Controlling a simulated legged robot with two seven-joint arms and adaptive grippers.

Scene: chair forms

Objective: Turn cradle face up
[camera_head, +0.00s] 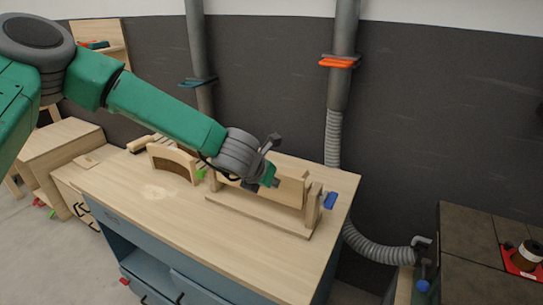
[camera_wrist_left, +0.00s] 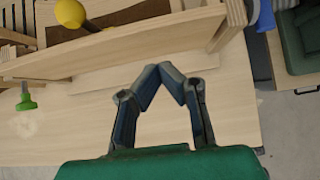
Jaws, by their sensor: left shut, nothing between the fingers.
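A pale wooden frame (camera_head: 255,214), which looks like the cradle, lies on the right part of the workbench top (camera_head: 150,215). It has a long flat board, a long upright board and short end posts. My left gripper (camera_head: 254,185) is over it, in front of the upright board. In the left wrist view its dark fingertips (camera_wrist_left: 172,72) meet, with nothing between them, and the long board (camera_wrist_left: 110,48) runs just beyond them. Whether the fingertips touch the wood I cannot tell. My right gripper is in neither view.
A curved wooden form (camera_head: 172,163) stands left of the frame, with a green clamp knob (camera_wrist_left: 27,104) near it. A blue clamp (camera_head: 330,200) is at the frame's right end. The bench's front left is clear. A grey hose (camera_head: 375,245) hangs right of the bench.

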